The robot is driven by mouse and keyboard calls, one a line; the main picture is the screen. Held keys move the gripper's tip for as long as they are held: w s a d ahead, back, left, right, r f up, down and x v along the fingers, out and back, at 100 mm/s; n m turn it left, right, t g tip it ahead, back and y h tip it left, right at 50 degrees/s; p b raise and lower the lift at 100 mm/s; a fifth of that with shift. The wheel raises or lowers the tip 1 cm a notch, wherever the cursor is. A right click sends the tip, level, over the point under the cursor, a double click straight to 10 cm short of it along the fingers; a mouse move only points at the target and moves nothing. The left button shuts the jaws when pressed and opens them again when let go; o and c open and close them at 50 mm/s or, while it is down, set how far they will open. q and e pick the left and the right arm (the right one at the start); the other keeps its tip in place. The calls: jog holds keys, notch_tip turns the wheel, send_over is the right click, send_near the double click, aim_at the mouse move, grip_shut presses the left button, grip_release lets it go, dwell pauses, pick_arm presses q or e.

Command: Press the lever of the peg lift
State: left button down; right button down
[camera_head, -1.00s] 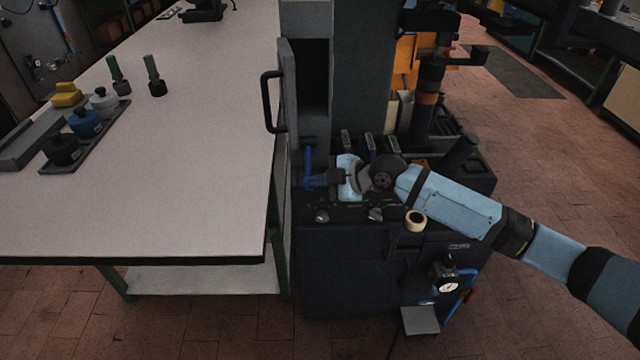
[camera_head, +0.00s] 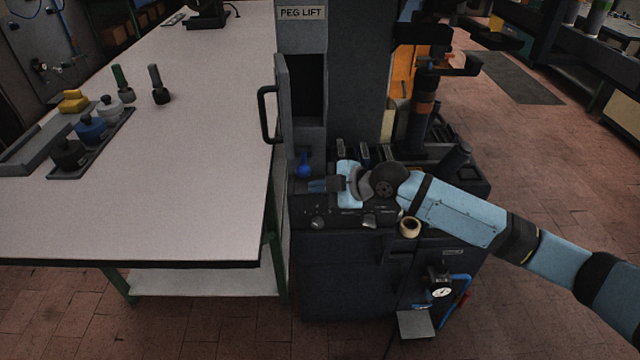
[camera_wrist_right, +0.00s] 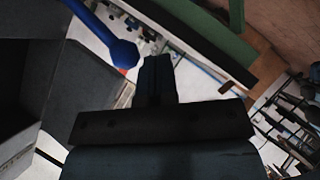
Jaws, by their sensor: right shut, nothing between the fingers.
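The peg lift (camera_head: 302,50) is a dark grey cabinet with a "PEG LIFT" sign, standing against the right edge of the table. Its blue lever (camera_head: 303,169) ends in a rounded knob above the control panel. In the right wrist view the lever (camera_wrist_right: 122,50) comes in from the upper left, its knob beside my fingertips. My right gripper (camera_head: 317,186) is shut and empty, just below and right of the knob. Its fingers also show in the right wrist view (camera_wrist_right: 157,64). I cannot tell whether they touch the knob. My left gripper is not in view.
The pale table (camera_head: 200,190) is largely clear at its front. A tray (camera_head: 120,129) with coloured knobbed pieces lies at its left, near two loose pegs. A black handle (camera_head: 264,114) sticks out from the lift's left side. A pressure gauge (camera_head: 441,292) hangs at the front.

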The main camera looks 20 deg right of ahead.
jog(key=v, duration=0.9)
jog(key=shift+w+d, duration=0.15)
jog(key=shift+d, duration=0.1)
jog(key=shift+f, duration=0.1)
